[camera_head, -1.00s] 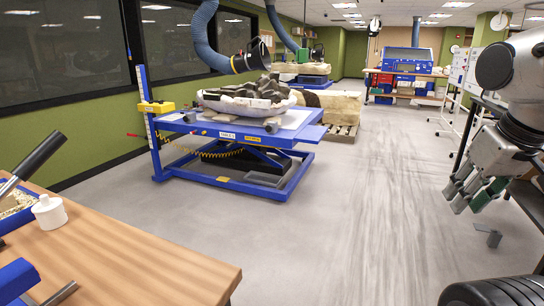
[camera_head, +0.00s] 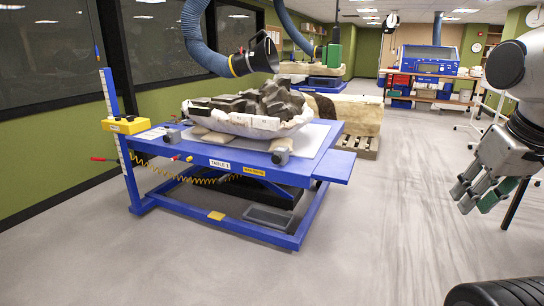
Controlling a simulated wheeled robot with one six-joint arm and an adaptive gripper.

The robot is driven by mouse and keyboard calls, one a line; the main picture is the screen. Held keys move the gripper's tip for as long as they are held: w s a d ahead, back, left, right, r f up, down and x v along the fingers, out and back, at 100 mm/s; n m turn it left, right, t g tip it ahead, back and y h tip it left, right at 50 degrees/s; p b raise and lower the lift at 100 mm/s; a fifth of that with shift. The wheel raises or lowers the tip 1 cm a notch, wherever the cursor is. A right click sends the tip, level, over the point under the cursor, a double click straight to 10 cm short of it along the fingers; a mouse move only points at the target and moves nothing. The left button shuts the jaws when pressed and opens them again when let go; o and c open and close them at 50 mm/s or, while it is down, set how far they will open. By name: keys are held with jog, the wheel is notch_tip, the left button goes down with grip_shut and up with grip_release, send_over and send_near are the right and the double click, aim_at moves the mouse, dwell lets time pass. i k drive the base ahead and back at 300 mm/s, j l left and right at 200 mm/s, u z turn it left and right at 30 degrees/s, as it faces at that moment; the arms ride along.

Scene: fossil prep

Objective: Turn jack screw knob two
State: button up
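A blue lift table (camera_head: 335,168) labelled "TABLE 1" stands ahead, left of centre. Two grey cylindrical knob-like parts sit along its near edge: a right one (camera_head: 281,156) below the fossil jacket and a left one (camera_head: 172,136). They may be the jack screw knobs; I cannot read which is number two. My gripper (camera_head: 476,196) hangs at the right edge of the view, over the floor and well apart from the table. Its grey fingers point down and left, with green on one part. I cannot tell how far they are open.
A white jacket with dark fossil blocks (camera_head: 262,105) lies on the table. A black extraction hood (camera_head: 258,55) hangs above it. A yellow box (camera_head: 125,125) is on the blue post. A plaster block (camera_head: 358,112) on a pallet stands behind. The floor (camera_head: 400,220) to the right is clear.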

aim_at(277, 159)
jog(key=i+u, duration=0.15)
jog(key=i, duration=0.4)
jog(key=i+l+u, duration=0.1)
jog(key=i, duration=0.5)
jog(key=i+l+u, duration=0.15)
jog(key=i, duration=0.4)
jog(key=l+u, duration=0.1)
jog(key=u, duration=0.4)
jog(key=i+l, duration=0.05)
